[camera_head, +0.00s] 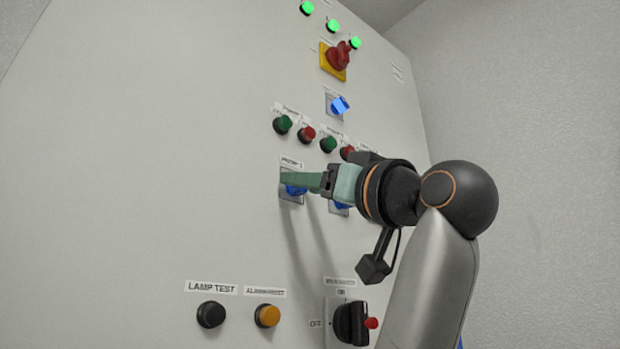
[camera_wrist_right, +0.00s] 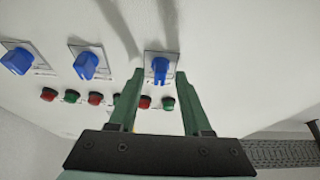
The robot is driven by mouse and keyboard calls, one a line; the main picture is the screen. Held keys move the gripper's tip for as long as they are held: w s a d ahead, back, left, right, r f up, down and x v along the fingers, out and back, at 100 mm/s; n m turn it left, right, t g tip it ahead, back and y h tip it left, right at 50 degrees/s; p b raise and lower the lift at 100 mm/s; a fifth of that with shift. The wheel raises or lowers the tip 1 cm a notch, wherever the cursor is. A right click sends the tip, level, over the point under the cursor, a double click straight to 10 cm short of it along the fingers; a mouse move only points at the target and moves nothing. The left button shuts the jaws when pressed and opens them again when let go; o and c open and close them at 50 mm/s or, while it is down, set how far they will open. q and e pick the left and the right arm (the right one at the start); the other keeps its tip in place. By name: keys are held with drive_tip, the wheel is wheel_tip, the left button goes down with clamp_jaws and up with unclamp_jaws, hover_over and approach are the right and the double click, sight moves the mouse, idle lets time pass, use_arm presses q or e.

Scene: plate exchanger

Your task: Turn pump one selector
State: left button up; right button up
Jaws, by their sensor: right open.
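The pump one selector is a blue knob on a pale square plate (camera_head: 291,196) on the grey panel. In the head view my right gripper (camera_head: 290,182) is at this knob and partly covers it. In the right wrist view the blue selector knob (camera_wrist_right: 160,68) lies ahead, between and just beyond the tips of my right gripper (camera_wrist_right: 156,82). The green fingers are apart, one on each side of the knob. I cannot tell whether either finger touches it. My left gripper is not in view.
A second blue selector (camera_head: 341,207) sits right beside, partly behind my gripper. Lamp test (camera_head: 211,314) and amber (camera_head: 267,316) buttons and a black switch (camera_head: 350,322) are below.

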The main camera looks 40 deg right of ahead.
drive_tip(key=shift+c, duration=0.3)
clamp_jaws()
drive_tip(key=shift+n, duration=0.5)
drive_tip(key=shift+d+r+n+g+y+p, duration=0.1)
drive_tip(key=shift+n+g+y+p, duration=0.3)
drive_tip(key=shift+n+y, duration=1.05)
drive_tip(key=shift+d+n+g+y+p, duration=0.1)
drive_tip(key=shift+n+g+y+p, duration=0.3)
drive_tip(key=shift+n, duration=1.95)
drive_tip(key=shift+d+r+n+g+y+p, duration=0.15)
drive_tip(key=shift+n+g+y, duration=0.65)
drive_tip(key=shift+n, duration=1.1)
drive_tip(key=shift+a+f, duration=0.1)
drive_tip(key=shift+f, duration=0.05)
